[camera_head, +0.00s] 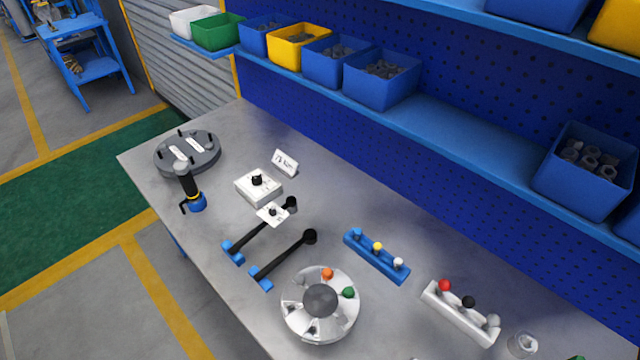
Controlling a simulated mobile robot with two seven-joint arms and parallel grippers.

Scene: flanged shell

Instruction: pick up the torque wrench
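Two long black bar-shaped tools with blue ends and round black heads lie side by side near the middle of the table. They look like wrenches; I cannot tell for sure which is the torque wrench. The farther tool (258,236) has a small white plate with a black knob (272,213) over or beside its head end. The nearer tool (286,257) lies clear, close to the flanged shell (290,311). The silver shell is round with an orange and a green plug. Neither of my grippers shows in the head view.
A black upright tool with a blue base (190,190), a grey round plate (170,163), a white box with a knob (250,194) and a small sign (285,163) stand at left. Blue (370,262) and white (450,315) plug racks stand right. A shelf (440,140) with bins overhangs the back.

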